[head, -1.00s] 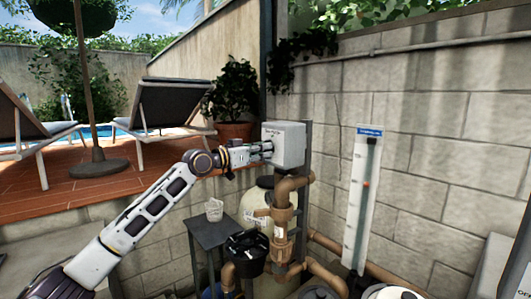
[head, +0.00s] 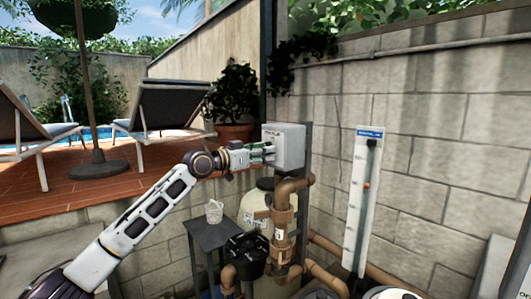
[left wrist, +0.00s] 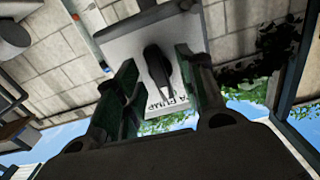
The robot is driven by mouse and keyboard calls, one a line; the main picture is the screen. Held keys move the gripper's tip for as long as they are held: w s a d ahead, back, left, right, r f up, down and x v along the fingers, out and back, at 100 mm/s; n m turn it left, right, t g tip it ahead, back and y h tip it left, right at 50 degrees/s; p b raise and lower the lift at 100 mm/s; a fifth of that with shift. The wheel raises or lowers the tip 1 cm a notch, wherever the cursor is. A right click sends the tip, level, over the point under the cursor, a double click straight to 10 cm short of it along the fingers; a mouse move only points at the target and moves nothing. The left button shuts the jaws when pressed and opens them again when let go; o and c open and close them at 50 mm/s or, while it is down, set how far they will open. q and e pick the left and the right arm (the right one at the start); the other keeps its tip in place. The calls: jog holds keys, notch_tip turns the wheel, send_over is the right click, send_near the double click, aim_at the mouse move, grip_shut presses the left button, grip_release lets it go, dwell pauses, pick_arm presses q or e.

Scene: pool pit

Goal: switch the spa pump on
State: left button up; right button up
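A light grey switch box (head: 291,142) labelled for the spa pump is mounted on a post by the block wall. In the left wrist view the box face (left wrist: 207,20) fills the upper middle, with the label upside down below a black rotary knob (left wrist: 157,66). My left gripper (head: 266,154) is right at the front of the box. Its two green-padded fingers (left wrist: 155,80) stand apart on either side of the knob, with small gaps visible. Whether either pad touches the knob is hard to tell. My right gripper is not in view.
Brown pipes (head: 283,222), a tank and a black pump basket (head: 246,250) stand below the box. A small dark table (head: 209,236) holds a white cup (head: 214,211). A white gauge board (head: 362,198) leans at the right. A potted plant (head: 234,98) stands behind the box.

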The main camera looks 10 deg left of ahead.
pick_arm(q)
jog(key=shift+s+a, duration=0.1)
jog(key=b+v, duration=0.2)
jog(key=v, duration=0.4)
jog(key=shift+s+a+b, duration=0.25)
jog(key=shift+s+b, duration=0.05)
jog(key=shift+s, duration=0.05)
dwell(0.4)
